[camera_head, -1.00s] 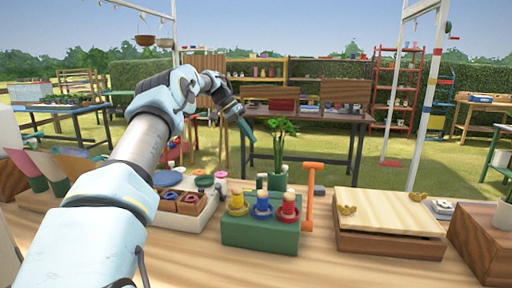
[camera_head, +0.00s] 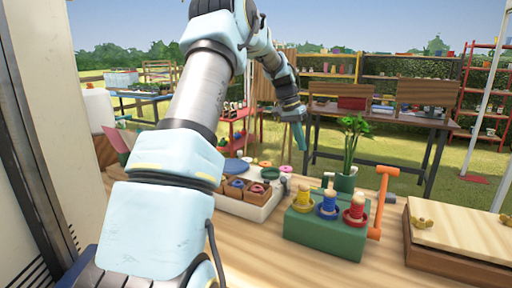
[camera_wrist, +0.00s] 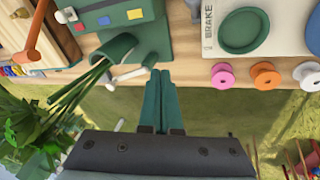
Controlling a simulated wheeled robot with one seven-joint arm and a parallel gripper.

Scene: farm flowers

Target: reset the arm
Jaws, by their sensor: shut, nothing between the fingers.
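My arm reaches up and over the workbench (camera_head: 300,262) in the head view. My gripper (camera_head: 301,136) hangs at its end, pointing down, above the bench's far edge and to the left of the potted plant. In the wrist view my gripper (camera_wrist: 159,100) shows its two green fingers pressed together with nothing between them. Below it there are the bench edge and the grass. The gripper touches nothing that I can see.
A green block (camera_head: 325,233) with coloured pegs stands mid-bench. Behind it are a plant in a green pot (camera_head: 345,181) and an orange-handled tool (camera_head: 381,203). A white tray (camera_head: 262,207) lies left. A wooden box (camera_head: 462,240) stands right. Bare bench lies in front.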

